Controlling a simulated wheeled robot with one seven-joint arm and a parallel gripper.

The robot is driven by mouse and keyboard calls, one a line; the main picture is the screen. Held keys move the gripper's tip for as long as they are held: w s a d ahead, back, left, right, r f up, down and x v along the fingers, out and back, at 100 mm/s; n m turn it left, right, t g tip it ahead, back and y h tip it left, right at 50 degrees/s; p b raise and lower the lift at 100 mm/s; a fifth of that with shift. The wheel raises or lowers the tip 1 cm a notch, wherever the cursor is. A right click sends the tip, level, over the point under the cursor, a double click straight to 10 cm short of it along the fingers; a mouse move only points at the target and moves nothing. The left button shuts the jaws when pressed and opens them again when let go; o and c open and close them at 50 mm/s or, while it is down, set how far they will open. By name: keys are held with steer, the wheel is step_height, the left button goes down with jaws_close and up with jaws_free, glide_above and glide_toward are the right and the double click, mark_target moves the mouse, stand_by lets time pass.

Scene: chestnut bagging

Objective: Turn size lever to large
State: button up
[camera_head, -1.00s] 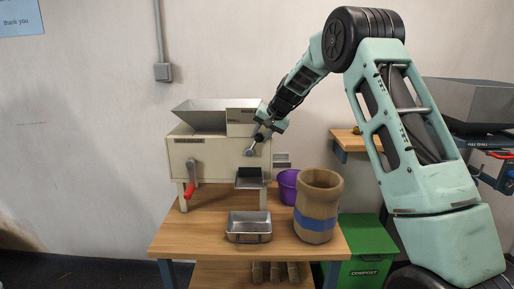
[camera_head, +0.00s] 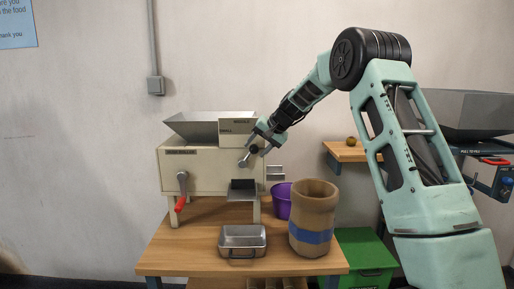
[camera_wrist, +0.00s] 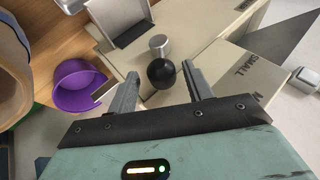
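The size lever has a round black knob (camera_wrist: 161,74) and a silver hub (camera_wrist: 159,45). In the head view the silver hub (camera_head: 243,162) shows on the front of the cream sorting machine (camera_head: 205,183), below a box lettered SMALL and MIDDLE. In the wrist view the SMALL lettering (camera_wrist: 238,72) is right of the knob; a LARGE mark is not readable. My gripper (camera_wrist: 160,70) is open, its two fingers on either side of the knob with visible gaps. In the head view my gripper (camera_head: 254,146) is at the machine's upper right front.
A red-handled crank (camera_head: 181,190) is on the machine's left front. A metal tray (camera_head: 242,241), a brown sack with a blue band (camera_head: 313,215) and a purple bucket (camera_head: 282,200) stand on the wooden table (camera_head: 185,250). A green compost bin (camera_head: 365,255) is at the right.

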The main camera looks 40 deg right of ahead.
steer(key=b+v, duration=0.2)
steer(key=v, duration=1.5)
steer(key=shift+r, duration=0.15)
steer(key=shift+s, duration=0.1)
